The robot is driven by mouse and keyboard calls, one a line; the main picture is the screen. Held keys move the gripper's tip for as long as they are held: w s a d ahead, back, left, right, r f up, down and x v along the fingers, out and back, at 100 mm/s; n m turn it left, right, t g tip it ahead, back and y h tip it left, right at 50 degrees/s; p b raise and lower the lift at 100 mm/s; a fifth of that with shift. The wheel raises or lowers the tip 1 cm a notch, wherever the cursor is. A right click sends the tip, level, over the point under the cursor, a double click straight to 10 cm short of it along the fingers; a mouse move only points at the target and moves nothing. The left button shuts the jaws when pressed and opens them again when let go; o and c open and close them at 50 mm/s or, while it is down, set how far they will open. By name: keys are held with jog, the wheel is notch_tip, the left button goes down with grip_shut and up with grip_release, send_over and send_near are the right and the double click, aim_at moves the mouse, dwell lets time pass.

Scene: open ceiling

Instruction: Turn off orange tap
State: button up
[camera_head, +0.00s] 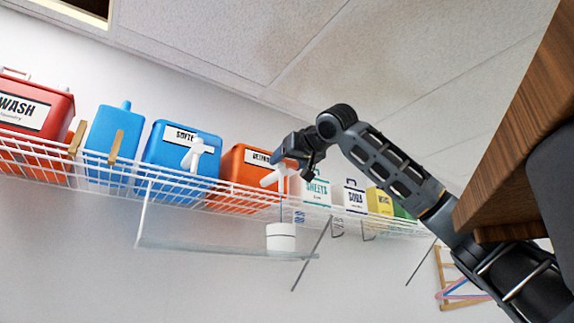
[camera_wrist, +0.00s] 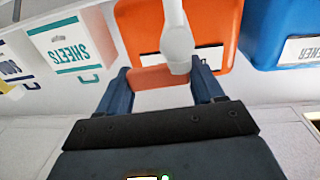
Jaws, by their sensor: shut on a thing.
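The orange detergent container (camera_head: 243,163) stands on the wire shelf, with a white tap (camera_head: 273,178) on its front. My gripper (camera_head: 287,160) is at this tap, at the right end of the container. In the wrist view the orange container (camera_wrist: 146,22) fills the top middle, and its white tap (camera_wrist: 177,45) points down between the two fingers of my gripper (camera_wrist: 163,73). A white cylindrical cup (camera_head: 281,237) stands below the tap.
The white wire shelf (camera_head: 150,178) also holds a blue softener container (camera_head: 178,152) with its own white tap, a red wash container (camera_head: 40,110) and several boxes to the right. A clear panel (camera_head: 190,230) hangs below. A wooden edge (camera_head: 520,130) is at right.

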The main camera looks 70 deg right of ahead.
jog(key=c, duration=0.5)
jog(key=shift+w+d+n+t+y+p, duration=0.15)
jog(key=shift+n+t+y+p, duration=0.25)
jog(key=shift+n+y+p, duration=0.25)
jog(key=shift+c, duration=0.2)
jog(key=shift+n+t+y+p, duration=0.25)
jog(key=shift+t+y+p, duration=0.05)
jog(key=shift+y+p, duration=0.25)
jog(key=shift+n+t+y+p, duration=0.3)
jog(key=shift+y+p, duration=0.05)
jog(key=shift+y, duration=0.05)
jog(key=o, duration=1.3)
jog(key=shift+c, duration=0.2)
jog(key=b+v, duration=0.2)
jog(key=v, duration=0.5)
jog(key=shift+s+b, duration=0.3)
jog(key=shift+b, duration=0.05)
